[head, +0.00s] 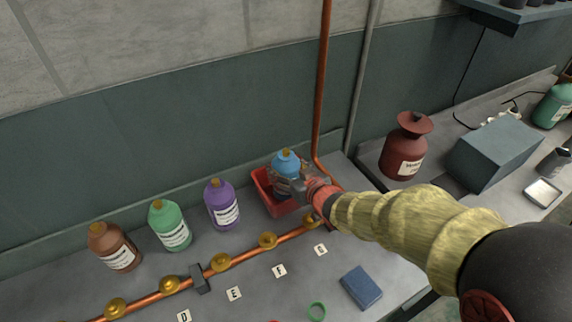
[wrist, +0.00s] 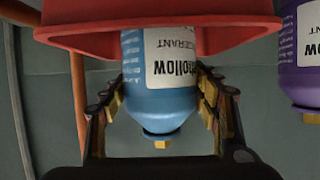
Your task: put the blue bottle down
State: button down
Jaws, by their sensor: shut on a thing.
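The blue bottle (head: 286,160) with a gold cap stands upright in the red tray (head: 263,198) by the back wall. My gripper (head: 292,187) reaches in from the right and is shut around the bottle's body. The wrist view is upside down: the blue bottle (wrist: 160,95) sits between the two fingers of my gripper (wrist: 162,103), cap toward the picture's bottom. The near wall of the red tray (wrist: 85,30) hides the bottle's base, so I cannot tell whether it touches the tray floor.
Purple (head: 222,205), green (head: 169,226) and brown (head: 113,247) bottles stand left of the tray. A copper pipe (head: 245,254) with gold valves runs in front. A blue block (head: 361,287) and green ring (head: 317,311) lie nearer. A dark red canister (head: 405,147) stands right.

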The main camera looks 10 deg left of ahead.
jog(key=shift+w+f, duration=0.1)
jog(key=shift+f, duration=0.15)
jog(key=shift+f, duration=0.1)
jog(key=shift+f, duration=0.1)
jog(key=c, duration=0.6)
grip_release()
jog(key=shift+f, duration=0.2)
jog(key=shift+o, duration=0.2)
jog(key=shift+r, duration=0.1)
